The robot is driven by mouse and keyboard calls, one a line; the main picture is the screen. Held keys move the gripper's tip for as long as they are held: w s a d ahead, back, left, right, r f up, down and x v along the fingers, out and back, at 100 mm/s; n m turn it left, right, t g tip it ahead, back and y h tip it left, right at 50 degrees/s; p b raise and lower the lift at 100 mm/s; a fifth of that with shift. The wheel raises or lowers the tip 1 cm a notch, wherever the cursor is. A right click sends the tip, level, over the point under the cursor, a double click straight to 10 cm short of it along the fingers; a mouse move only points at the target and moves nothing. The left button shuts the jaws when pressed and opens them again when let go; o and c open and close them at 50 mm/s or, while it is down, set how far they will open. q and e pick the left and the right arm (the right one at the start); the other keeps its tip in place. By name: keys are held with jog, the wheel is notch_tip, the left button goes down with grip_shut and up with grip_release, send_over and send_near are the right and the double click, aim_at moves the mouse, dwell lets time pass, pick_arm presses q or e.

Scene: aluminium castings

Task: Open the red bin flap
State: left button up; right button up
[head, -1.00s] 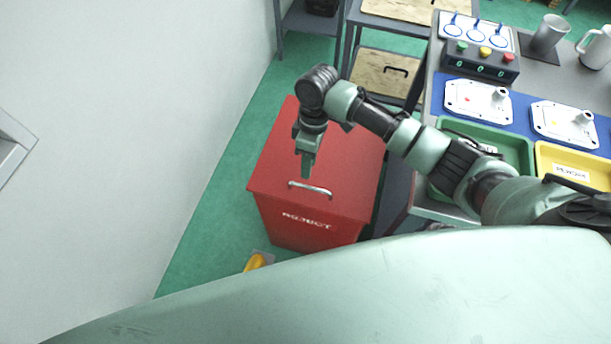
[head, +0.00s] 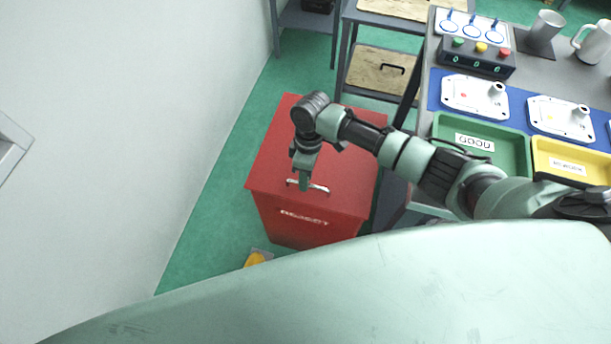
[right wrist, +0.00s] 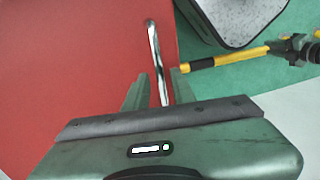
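The red bin (head: 272,215) stands on the green floor, with white lettering on its front that reads as REJECT. Its red flap (head: 272,160) lies flat and closed on top, with a silver bar handle (head: 320,188) near the front edge. My right gripper (head: 304,187) points down at the handle's left part. In the right wrist view the fingers (right wrist: 160,90) are apart, one on each side of the handle (right wrist: 153,48), with gaps visible. The red flap surface (right wrist: 70,60) fills the left of that view. My left gripper is not in view.
A white wall (head: 130,120) rises left of the bin. A workbench with a green tray (head: 510,142) and a yellow tray (head: 543,165) stands to the right. A yellow object (head: 255,259) lies on the floor by the bin's front.

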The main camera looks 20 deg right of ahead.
grip_shut()
dwell(1.2)
